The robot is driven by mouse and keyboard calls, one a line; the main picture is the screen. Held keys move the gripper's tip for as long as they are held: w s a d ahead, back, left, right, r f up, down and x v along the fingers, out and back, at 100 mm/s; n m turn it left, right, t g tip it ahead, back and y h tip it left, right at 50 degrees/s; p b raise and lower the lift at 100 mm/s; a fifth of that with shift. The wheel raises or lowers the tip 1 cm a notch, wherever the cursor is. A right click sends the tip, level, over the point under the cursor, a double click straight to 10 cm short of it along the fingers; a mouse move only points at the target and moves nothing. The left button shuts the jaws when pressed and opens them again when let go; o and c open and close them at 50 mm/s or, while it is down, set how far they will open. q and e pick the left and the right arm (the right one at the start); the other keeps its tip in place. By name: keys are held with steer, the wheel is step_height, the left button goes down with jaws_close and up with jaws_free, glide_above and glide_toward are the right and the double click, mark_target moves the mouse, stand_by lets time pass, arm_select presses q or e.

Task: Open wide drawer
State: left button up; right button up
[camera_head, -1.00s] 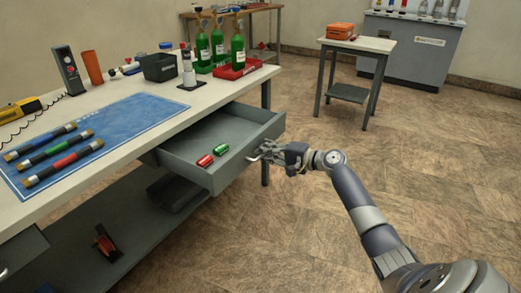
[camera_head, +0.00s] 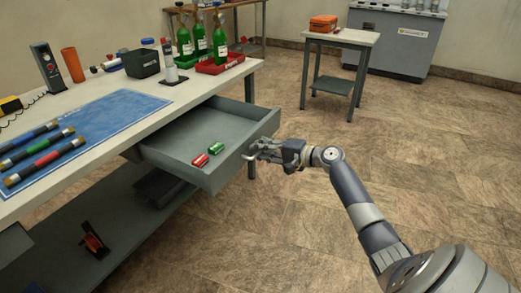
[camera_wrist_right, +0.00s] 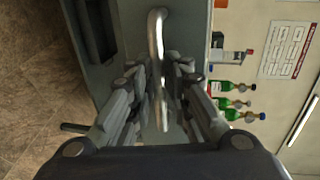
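The wide grey drawer (camera_head: 228,168) is pulled well out from under the workbench, its inside showing. A red cylinder (camera_head: 200,160) and a green cylinder (camera_head: 215,148) lie inside near its front. My right gripper (camera_head: 262,152) is at the drawer front. In the right wrist view, the fingers of my right gripper (camera_wrist_right: 160,85) lie on both sides of the metal bar handle (camera_wrist_right: 156,28) and appear closed around it. My left gripper is not in view.
The workbench (camera_head: 185,96) carries a blue mat (camera_head: 95,120), a black bin (camera_head: 142,63) and a red tray of green bottles (camera_head: 220,66). A small table (camera_head: 340,38) with an orange case stands farther back. The floor right of the drawer is clear.

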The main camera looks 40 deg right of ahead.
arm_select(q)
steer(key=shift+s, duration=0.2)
arm_select(e)
steer(key=v, duration=1.2)
